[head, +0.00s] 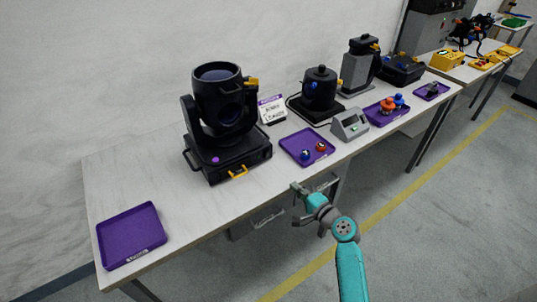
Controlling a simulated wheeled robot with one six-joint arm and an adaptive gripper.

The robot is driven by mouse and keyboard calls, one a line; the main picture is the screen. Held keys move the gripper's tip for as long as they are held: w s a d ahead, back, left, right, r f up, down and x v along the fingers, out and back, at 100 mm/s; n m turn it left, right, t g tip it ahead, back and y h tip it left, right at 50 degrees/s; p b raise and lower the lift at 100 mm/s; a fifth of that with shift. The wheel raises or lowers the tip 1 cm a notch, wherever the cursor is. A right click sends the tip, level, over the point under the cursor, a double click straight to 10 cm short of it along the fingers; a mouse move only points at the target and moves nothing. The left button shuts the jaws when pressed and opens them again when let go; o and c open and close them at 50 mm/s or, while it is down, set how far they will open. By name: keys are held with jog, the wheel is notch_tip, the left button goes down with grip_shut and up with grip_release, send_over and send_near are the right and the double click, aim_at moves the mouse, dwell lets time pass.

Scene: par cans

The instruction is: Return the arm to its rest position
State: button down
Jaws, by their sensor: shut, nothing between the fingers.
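My gripper (298,205) is at the end of my teal arm, in the lower middle of the head view. It is in front of the table's front edge, over the floor side, and apart from everything on the table. Its fingers look small here; they are shut with nothing between them. The arm reaches up from the bottom edge of the view, and its lower part is out of frame.
Drawers (267,217) hang under the table. Open floor (430,240) lies at right.

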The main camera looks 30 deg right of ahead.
jog(key=s+a+f+n+g+h, duration=0.1)
jog(key=s+a+f+n, duration=0.25)
jog(key=s+a, duration=0.55)
jog(key=s+a+f+n+g+h, duration=0.2)
jog(key=s+a+f, duration=0.25)
jog(key=s, duration=0.75)
jog(key=s+a+r+n+y, duration=0.1)
jog(key=s+a+r+n, duration=0.3)
jog(key=s, duration=0.7)
jog(key=s+a+r+n+t+y, duration=0.1)
jog(key=s+a+r+n, duration=0.2)
jog(key=s+r+n, duration=0.5)
jog(key=s+r, duration=0.3)
jog(key=r, duration=0.1)
jog(key=shift+a, duration=0.35)
